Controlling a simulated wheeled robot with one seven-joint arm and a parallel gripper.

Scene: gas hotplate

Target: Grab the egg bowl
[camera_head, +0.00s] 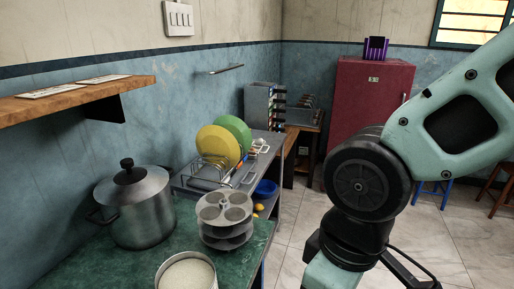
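No eggs can be made out in any bowl, so I cannot tell which one is the egg bowl. A round, pale-filled container (187,273) stands on the green counter at the bottom edge, partly cut off. A blue bowl (266,188) sits low beside the counter's right side, with small orange-yellow round things (258,207) just below it. My arm comes in from the upper right and bends down past the bottom edge. My gripper is out of view, and it touches neither bowl in what shows.
A lidded steel pot (136,207) stands at the left of the green counter (95,262). A tiered metal mould stand (224,215) is at its right edge. Behind is a rack with yellow and green plates (218,146). A red fridge (370,95) is farther back. Tiled floor lies right.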

